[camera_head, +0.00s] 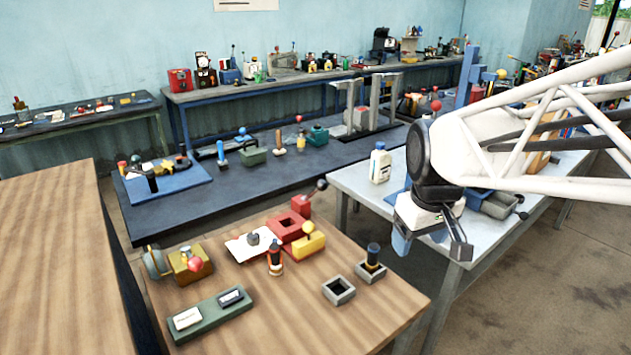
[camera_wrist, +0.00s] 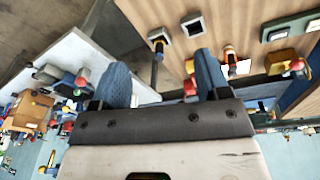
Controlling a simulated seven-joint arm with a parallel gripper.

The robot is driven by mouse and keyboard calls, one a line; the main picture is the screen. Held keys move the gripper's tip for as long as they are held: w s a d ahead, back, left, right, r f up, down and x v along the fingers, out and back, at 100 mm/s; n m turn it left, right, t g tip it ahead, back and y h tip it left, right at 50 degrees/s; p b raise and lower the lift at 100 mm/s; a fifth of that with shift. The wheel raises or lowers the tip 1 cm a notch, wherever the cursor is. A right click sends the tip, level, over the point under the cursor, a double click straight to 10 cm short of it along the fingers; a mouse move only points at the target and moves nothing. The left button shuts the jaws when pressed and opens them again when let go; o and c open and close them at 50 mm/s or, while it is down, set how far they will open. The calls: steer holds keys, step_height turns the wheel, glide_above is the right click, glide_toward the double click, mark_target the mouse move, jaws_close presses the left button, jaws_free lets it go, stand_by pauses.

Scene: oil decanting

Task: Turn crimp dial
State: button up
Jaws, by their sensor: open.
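My gripper (camera_head: 431,246) hangs at the right in the head view, above the gap between the wooden table and the white table. It is open and empty, and its two blue fingers stand wide apart in the wrist view (camera_wrist: 162,78). No part is clearly marked as the crimp dial. A brass block (camera_head: 188,265) with a red ball knob (camera_head: 195,264) and a round grey disc (camera_head: 154,262) at its side stands on the wooden table's left. A red block fixture (camera_head: 288,226) and a yellow block (camera_head: 308,244) stand further back. My gripper touches none of these.
The wooden table (camera_head: 330,325) also bears a green tray (camera_head: 212,314), an orange-black bottle (camera_head: 275,258), an empty square socket (camera_head: 339,290) and a socket holding a dark-topped post (camera_head: 371,262). A white bottle (camera_head: 380,163) stands on the white table (camera_head: 345,180). The wooden table's front right is bare.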

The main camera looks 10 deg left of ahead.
steer(key=w+a+f+n, duration=0.1)
steer(key=w+a+n, duration=0.3)
steer(key=w+a, duration=0.5)
steer(key=n+g, duration=0.2)
steer(key=n, duration=0.8)
glide_above(253, 235)
steer(key=f, duration=1.6)
steer(key=shift+d+f, duration=0.3)
steer(key=shift+d, duration=0.05)
steer(key=shift+a+f+n, duration=0.3)
steer(key=shift+a, duration=0.15)
steer(key=shift+f, duration=3.9)
